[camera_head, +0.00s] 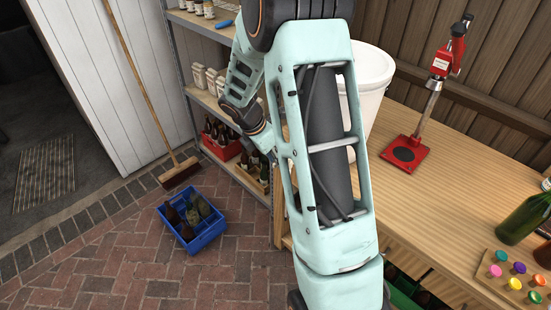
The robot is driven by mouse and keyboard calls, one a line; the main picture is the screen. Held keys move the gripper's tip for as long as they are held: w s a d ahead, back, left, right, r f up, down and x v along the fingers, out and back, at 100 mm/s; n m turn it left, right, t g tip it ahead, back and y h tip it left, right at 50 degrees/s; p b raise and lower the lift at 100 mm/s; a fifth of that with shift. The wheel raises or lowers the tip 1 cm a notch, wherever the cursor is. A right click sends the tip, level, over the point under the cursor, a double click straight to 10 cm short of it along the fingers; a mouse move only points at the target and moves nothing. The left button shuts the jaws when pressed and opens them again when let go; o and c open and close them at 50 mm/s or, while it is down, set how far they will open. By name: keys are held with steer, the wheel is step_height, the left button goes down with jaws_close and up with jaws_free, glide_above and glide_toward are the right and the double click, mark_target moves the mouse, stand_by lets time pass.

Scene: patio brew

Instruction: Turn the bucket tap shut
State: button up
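The white bucket (372,72) stands on the wooden bench (455,200), to the right of my arm. My arm's large pale-green link covers its left side. I cannot see the tap; the bucket's visible side shows none, so it may be behind my arm. My forearm and wrist show left of that link, in front of the shelves. My gripper is hidden behind the link, so its state and its distance from the tap do not show.
A red bottle capper (408,150) stands on the bench. A green bottle (526,216) and a board of coloured caps (515,283) are at right. Metal shelves (205,100) hold bottles. A blue crate (207,232) and a broom (180,172) are on the brick floor.

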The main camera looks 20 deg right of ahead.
jaws_close()
steer(key=shift+w, duration=0.1)
stand_by(0.3)
steer(key=w+d+m+g+y+p, duration=0.1)
steer(key=w+m+g, duration=0.4)
steer(key=m, duration=1.1)
steer(key=shift+w+d+m+y, duration=0.3)
steer(key=shift+w+d+y, duration=0.2)
steer(key=shift+d+y, duration=0.5)
steer(key=shift+d, duration=0.15)
